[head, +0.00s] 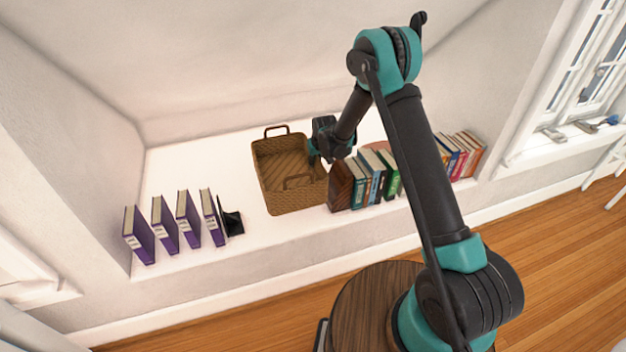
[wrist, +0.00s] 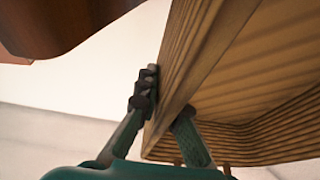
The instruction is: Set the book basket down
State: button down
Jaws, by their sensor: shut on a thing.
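The book basket (head: 283,200) is a brown woven box with two handles, and it looks empty. In the head view it is at the white ledge, between the purple books and the row of coloured books. I cannot tell whether its base touches the ledge. My gripper (head: 318,153) is at the basket's right side. In the wrist view my gripper (wrist: 167,108) has one finger on each side of the basket's wall (wrist: 215,70) and is shut on it.
Several purple books (head: 163,224) stand spaced at the left of the ledge (head: 255,226), with a black bookend (head: 232,223) beside them. Coloured books (head: 372,180) and a dark wooden block (head: 341,187) stand close to the basket's right. Bare ledge lies between bookend and basket.

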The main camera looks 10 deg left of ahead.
aim_at(319, 164)
notch_tip(319, 164, down, 9)
jog(key=shift+f, duration=0.2)
dwell(0.3)
jog(key=c, duration=1.7)
grip_release()
jog(key=shift+f, duration=0.1)
jog(key=v, duration=1.2)
jog(key=shift+d, duration=0.1)
